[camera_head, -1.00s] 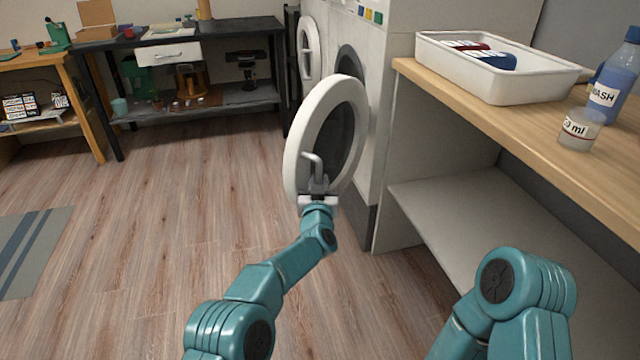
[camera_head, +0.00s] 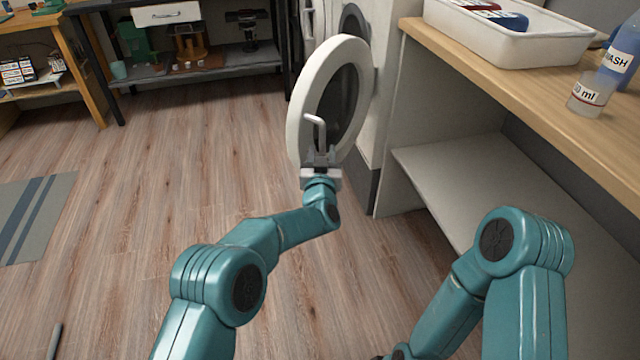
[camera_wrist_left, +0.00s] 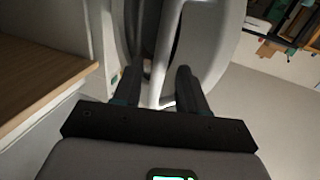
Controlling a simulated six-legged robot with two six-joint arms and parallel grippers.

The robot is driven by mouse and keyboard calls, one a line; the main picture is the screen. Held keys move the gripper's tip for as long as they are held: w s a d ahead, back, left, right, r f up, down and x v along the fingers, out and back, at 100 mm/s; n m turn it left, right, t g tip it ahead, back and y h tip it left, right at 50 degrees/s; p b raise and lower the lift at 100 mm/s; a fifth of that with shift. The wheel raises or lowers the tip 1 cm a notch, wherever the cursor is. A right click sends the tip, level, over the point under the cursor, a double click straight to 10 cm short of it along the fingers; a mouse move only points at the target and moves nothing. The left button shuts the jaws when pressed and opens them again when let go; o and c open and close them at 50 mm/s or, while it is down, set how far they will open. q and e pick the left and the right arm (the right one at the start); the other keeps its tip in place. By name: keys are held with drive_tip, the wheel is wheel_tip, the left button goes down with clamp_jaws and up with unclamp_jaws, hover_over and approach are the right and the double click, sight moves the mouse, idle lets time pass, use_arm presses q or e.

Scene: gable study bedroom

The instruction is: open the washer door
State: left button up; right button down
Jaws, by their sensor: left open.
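The washer door (camera_head: 313,84) is a round white ring with a dark glass centre. It stands swung out from the white washer (camera_head: 378,75), whose dark opening (camera_head: 354,22) shows behind it. A grey bar handle (camera_head: 319,133) is on the door's outer face. My left gripper (camera_head: 319,158) is at the lower end of the handle. In the left wrist view its two dark fingers (camera_wrist_left: 160,88) are apart, with the handle (camera_wrist_left: 158,75) between them; I cannot tell whether they touch it. My right arm shows at the lower right, but its gripper is out of view.
A wooden counter (camera_head: 520,105) with a white tray (camera_head: 505,45), a bottle (camera_head: 622,60) and a small cup (camera_head: 588,95) stands to the right, with a shelf (camera_head: 450,165) below. A dark workbench (camera_head: 215,75) is at the back.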

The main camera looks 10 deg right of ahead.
use_arm(q)
drive_tip(key=s+a+p, duration=0.2)
drive_tip(key=s, duration=1)
drive_tip(key=shift+s, duration=0.35)
